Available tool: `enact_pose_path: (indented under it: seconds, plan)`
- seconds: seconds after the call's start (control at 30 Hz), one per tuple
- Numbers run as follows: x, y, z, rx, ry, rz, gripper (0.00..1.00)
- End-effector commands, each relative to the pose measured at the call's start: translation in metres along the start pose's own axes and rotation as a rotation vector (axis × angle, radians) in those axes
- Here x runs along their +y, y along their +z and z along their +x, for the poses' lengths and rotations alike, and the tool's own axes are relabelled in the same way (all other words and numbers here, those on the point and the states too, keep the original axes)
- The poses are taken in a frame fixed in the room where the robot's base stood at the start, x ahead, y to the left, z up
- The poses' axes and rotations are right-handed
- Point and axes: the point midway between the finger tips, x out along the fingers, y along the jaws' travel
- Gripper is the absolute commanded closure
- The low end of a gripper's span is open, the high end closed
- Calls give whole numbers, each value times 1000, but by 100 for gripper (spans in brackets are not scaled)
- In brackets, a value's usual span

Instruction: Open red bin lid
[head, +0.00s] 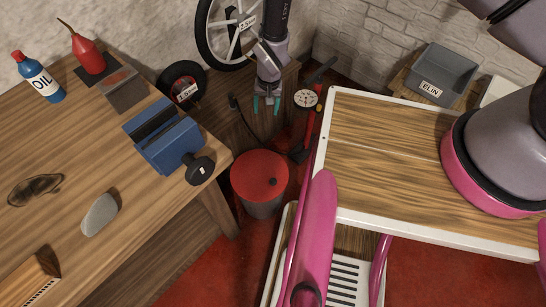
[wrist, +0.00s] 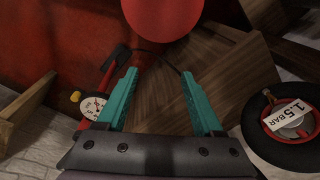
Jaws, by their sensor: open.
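My gripper (head: 264,104) has teal fingers and is open and empty. In the head view it is above the lid in the picture, apart from it, fingers pointing down. In the wrist view the lid (wrist: 165,14) shows at the top edge, partly cut off, beyond my open fingertips (wrist: 160,73); the knob cannot be made out there.
A wooden workbench (head: 150,225) stands left of the bin, with a blue vise (head: 163,138) near its corner. A red pump with a gauge (head: 306,98) stands right of my gripper. A small wheel (head: 182,84) is to its left. A pink part (head: 318,220) lies right of the bin.

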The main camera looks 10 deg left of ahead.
Motion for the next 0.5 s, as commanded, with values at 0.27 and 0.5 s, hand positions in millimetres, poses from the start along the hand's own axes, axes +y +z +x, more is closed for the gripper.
enact_pose_path:
  seconds: [0.27, 0.5]
  plan:
    - [31, 114, 135, -48, 71, -92, 31]
    - [46, 142, 169, -54, 86, -112, 31]
